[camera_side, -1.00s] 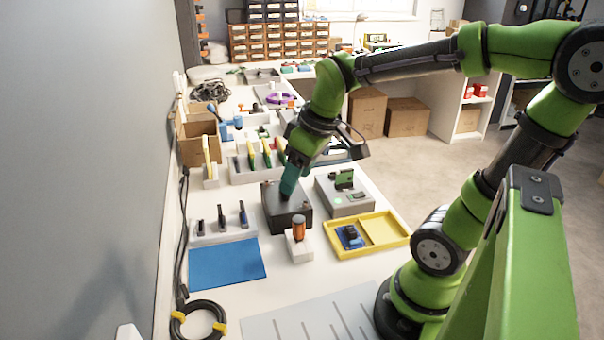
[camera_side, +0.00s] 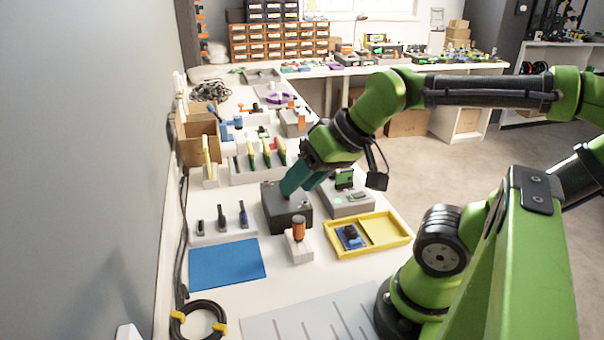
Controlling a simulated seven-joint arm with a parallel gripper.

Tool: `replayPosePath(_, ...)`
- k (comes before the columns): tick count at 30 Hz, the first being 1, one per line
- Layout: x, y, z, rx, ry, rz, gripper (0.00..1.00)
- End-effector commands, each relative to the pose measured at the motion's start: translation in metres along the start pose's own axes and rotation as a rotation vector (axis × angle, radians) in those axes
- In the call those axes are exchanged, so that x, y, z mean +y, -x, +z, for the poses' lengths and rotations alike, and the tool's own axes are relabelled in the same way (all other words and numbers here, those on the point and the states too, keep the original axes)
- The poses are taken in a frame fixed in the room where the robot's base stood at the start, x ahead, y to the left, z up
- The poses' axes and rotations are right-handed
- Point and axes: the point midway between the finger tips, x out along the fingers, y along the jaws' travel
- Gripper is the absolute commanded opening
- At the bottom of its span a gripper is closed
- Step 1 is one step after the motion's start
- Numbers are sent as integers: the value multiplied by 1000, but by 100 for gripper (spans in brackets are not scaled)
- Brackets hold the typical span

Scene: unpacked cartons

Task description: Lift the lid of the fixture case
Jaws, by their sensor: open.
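The fixture case appears to be the dark grey box (camera_side: 274,218) in the middle of the bench. Its lid looks closed, with a small dark knob on top partly hidden by a finger. My gripper (camera_side: 299,187) is tilted over the right part of the case, its two teal fingers spread apart. One finger's tip is beside the knob; the other is farther right, near the gap to the grey fixture. I cannot tell whether either finger touches the case. Nothing is held between them.
A grey fixture (camera_side: 348,208) with a green part stands close right of the case. An orange-handled tool in a white holder (camera_side: 299,246) and a yellow tray (camera_side: 393,245) are in front. A blue mat (camera_side: 227,264) lies front left. A tool rack (camera_side: 250,173) stands behind.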

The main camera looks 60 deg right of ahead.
Motion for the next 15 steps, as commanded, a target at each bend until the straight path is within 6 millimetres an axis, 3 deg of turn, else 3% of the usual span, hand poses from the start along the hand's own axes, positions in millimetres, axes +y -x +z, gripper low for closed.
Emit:
replayPosePath(10,6,-9,0,-33,-21,22,45)
replayPosePath(15,20,-27,-35,-107,-95,88,45)
